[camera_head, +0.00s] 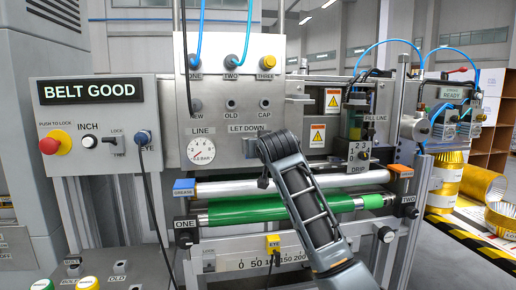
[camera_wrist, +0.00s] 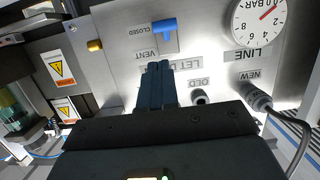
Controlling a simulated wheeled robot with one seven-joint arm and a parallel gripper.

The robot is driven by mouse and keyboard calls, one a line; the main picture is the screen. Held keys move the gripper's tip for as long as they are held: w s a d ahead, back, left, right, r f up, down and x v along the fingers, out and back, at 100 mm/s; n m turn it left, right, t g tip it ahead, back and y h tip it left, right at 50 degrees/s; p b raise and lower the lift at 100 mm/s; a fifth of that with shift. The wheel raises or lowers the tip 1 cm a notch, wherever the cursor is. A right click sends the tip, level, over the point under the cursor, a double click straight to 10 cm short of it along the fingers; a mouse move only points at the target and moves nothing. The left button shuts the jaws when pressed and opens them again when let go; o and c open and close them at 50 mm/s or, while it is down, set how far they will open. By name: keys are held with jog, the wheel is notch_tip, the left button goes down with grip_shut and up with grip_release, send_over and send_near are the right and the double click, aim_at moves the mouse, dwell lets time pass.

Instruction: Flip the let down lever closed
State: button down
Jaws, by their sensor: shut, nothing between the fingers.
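The let down lever (camera_wrist: 165,28) is a blue T-shaped handle on the grey panel, clear in the wrist view, which shows the panel upside down. The words CLOSED and VENT are printed beside it. My gripper (camera_wrist: 158,66) is shut and empty, with its dark blue fingers together over part of the LET DOWN label. The fingertips appear just short of the lever in the picture; I cannot tell whether they touch it. In the head view my gripper (camera_head: 268,160) is in front of the panel below the LET DOWN label (camera_head: 249,128), and the lever is hidden behind it.
A pressure gauge (camera_head: 201,150) is left of my gripper. A green roller (camera_head: 250,210) and a pale roller (camera_head: 220,187) run below it. The OLD port (camera_wrist: 200,97) and NEW plug (camera_wrist: 255,92) are near my fingers. A brass knob (camera_wrist: 95,45) juts out.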

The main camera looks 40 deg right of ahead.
jog(key=v, duration=0.7)
jog(key=shift+s+a+f, duration=0.25)
jog(key=shift+s+f, duration=0.05)
jog(key=s+a+f+n+y+p, duration=0.1)
jog(key=s+a+f, duration=0.1)
jog(key=a+f, duration=0.25)
jog(key=s+a+f+t+y, duration=0.1)
jog(key=s+a+f, duration=0.1)
jog(key=a+f, duration=0.3)
jog(key=s+a+f+n+y+p, duration=0.1)
jog(key=s+a+f, duration=0.15)
jog(key=f, duration=0.45)
jog(key=s+a+f+n+y, duration=0.1)
jog(key=s+a+f+y, duration=0.1)
jog(key=s+a+f, duration=0.75)
jog(key=s+a+n+t+y+p, duration=0.1)
jog(key=s+a, duration=0.2)
jog(key=s, duration=0.5)
jog(key=s+a+n+y+p, duration=0.1)
jog(key=s+a, duration=0.2)
jog(key=s, duration=0.6)
jog(key=s+r+n, duration=0.1)
jog(key=s+r, duration=0.2)
jog(key=s, duration=0.4)
jog(key=s+r+y+p, duration=0.1)
jog(key=s+r, duration=0.2)
jog(key=s, duration=0.4)
jog(key=shift+s+a+r+n+y, duration=0.25)
jog(key=shift+a+r+n+y, duration=0.05)
jog(key=shift+a+n, duration=0.1)
